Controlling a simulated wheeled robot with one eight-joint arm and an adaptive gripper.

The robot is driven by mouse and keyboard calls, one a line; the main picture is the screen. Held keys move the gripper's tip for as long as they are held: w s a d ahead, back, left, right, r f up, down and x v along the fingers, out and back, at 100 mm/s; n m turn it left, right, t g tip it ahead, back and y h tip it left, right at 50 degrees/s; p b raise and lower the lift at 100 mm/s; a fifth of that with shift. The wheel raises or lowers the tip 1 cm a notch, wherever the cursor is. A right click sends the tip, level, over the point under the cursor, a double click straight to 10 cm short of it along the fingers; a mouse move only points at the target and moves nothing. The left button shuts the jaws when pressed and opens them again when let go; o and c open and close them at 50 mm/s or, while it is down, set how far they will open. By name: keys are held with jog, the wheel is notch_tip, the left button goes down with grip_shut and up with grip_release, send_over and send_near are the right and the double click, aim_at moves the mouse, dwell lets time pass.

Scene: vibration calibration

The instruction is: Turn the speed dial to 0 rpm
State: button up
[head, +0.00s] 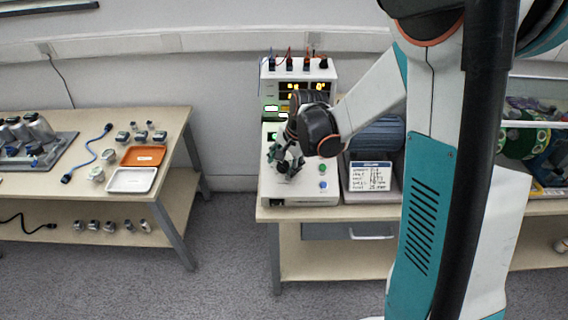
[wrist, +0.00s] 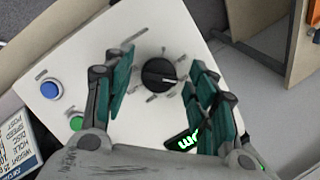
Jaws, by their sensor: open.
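The speed dial (wrist: 159,74) is a round black knob with a pale pointer line, on a white panel (wrist: 180,30) with tick marks around it. In the wrist view my gripper (wrist: 158,85) is open, its two green-padded fingers on either side of the dial, with gaps to it. I cannot tell how far above the panel the fingertips are. A green-lit display (wrist: 186,141) is partly hidden by the right finger. In the head view my gripper (head: 287,160) is over the white control box (head: 300,200) and hides the dial.
A blue button (wrist: 50,89) and a green button (wrist: 76,123) sit left of the dial. A power supply (head: 300,68) with lit displays stands behind the box. A card (head: 370,176) with writing is to its right. A side table (head: 60,190) holds sensors and trays.

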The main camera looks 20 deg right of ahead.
jog(key=c, duration=1)
jog(key=n+g+h, duration=0.1)
jog(key=n, duration=0.3)
jog(key=shift+n, duration=0.3)
jog(key=n+g+h, duration=0.1)
jog(key=n, duration=0.3)
jog(key=shift+w+a, duration=0.1)
jog(key=shift+a, duration=0.05)
jog(key=n+h, duration=0.1)
jog(key=n, duration=0.3)
jog(key=shift+h, duration=0.4)
jog(key=shift+n+h, duration=0.6)
jog(key=shift+n, duration=1.4)
